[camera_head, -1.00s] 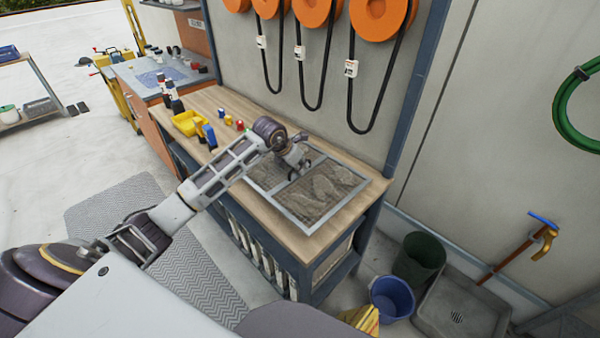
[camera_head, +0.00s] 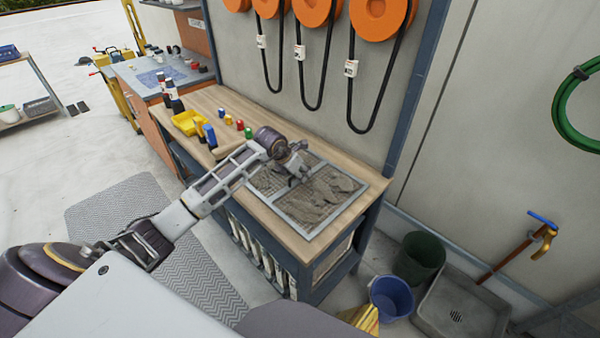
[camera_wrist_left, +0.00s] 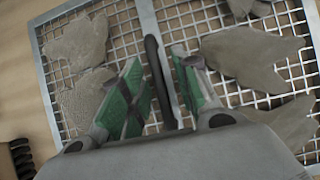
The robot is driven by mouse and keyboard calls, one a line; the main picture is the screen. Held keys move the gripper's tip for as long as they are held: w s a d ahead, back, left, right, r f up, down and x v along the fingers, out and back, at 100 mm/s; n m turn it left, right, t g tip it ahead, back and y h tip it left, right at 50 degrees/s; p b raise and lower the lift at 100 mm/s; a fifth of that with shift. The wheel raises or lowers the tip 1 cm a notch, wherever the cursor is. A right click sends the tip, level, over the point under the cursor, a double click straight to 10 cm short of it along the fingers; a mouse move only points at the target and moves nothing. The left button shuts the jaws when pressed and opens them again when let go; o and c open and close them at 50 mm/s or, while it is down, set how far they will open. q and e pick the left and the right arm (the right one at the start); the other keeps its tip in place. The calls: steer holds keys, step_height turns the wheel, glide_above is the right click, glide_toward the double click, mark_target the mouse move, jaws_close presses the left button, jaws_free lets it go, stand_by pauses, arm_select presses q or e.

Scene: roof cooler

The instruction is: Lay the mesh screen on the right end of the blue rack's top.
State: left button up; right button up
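The mesh screen (camera_head: 309,222) is a grey-framed rectangle of wire mesh with a middle bar. It appears flat on the wooden top of the blue rack (camera_head: 225,103), at the right end. Flat grey-brown pieces lie on it; they also show in the left wrist view (camera_wrist_left: 240,55). My left gripper (camera_head: 294,178) is over the middle of the screen, pointing down. In the left wrist view its green-padded fingers (camera_wrist_left: 160,95) are apart, with a narrow black bar (camera_wrist_left: 155,70) between them and gaps visible beside it. My right gripper is out of view.
A yellow bin (camera_head: 187,123), small coloured items (camera_head: 228,119) and dark bottles (camera_head: 172,97) stand toward the top's left end. Orange reels (camera_head: 380,18) with hanging black cables are on the wall behind. A green bin (camera_head: 420,257) and blue bucket (camera_head: 392,298) stand on the floor at right.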

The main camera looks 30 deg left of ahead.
arm_select(q)
steer(key=shift+s+a+r, duration=0.15)
steer(key=shift+s+r, duration=0.15)
steer(key=shift+r, duration=0.3)
steer(key=v, duration=0.9)
steer(key=shift+s+b, duration=0.1)
steer(key=shift+b, duration=0.25)
steer(key=shift+v, duration=0.85)
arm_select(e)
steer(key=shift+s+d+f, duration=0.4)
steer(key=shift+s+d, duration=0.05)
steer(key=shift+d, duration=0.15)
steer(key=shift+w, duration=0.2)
